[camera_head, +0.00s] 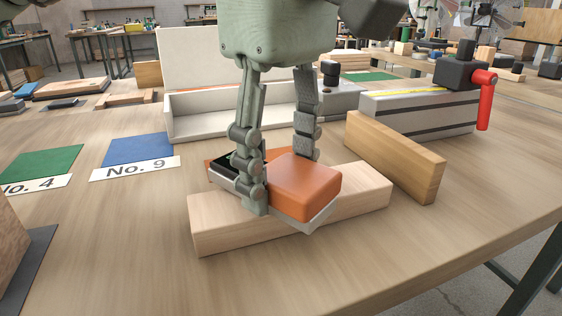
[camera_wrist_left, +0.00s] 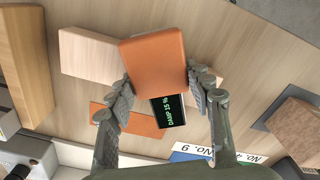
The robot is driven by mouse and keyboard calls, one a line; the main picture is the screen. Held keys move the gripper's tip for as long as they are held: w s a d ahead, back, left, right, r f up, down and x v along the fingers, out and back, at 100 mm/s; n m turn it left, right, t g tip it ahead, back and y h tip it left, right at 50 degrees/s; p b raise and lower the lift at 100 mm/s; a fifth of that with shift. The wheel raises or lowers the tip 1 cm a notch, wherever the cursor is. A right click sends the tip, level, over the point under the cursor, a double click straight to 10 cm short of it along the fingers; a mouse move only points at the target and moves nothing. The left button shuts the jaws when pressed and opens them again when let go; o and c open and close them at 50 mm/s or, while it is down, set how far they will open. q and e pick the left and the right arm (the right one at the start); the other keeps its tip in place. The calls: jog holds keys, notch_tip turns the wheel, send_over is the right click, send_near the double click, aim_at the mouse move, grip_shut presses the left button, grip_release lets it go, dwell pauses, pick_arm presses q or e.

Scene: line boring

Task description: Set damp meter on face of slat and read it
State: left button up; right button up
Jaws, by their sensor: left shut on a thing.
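The damp meter (camera_head: 303,186) has an orange body, a grey underside and a dark screen. My left gripper (camera_head: 280,182) is shut on its sides. The meter lies across the pale slat (camera_head: 222,226) and overhangs its front edge; I cannot tell whether it touches fully. The left wrist view shows the orange meter body (camera_wrist_left: 153,65) between the fingers over the pale slat (camera_wrist_left: 88,56). Its screen (camera_wrist_left: 168,110) shows green text that looks like "DAMP 15 %". My right gripper is not in view.
A darker wood slat (camera_head: 398,158) lies to the right. An open white box (camera_head: 205,120) and a clamp with a red handle (camera_head: 485,100) stand behind. A blue mat (camera_head: 138,150) marked No. 9 and a green mat (camera_head: 42,162) lie left.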

pick_arm(q)
jog(key=shift+f, duration=0.1)
jog(key=o, duration=1.7)
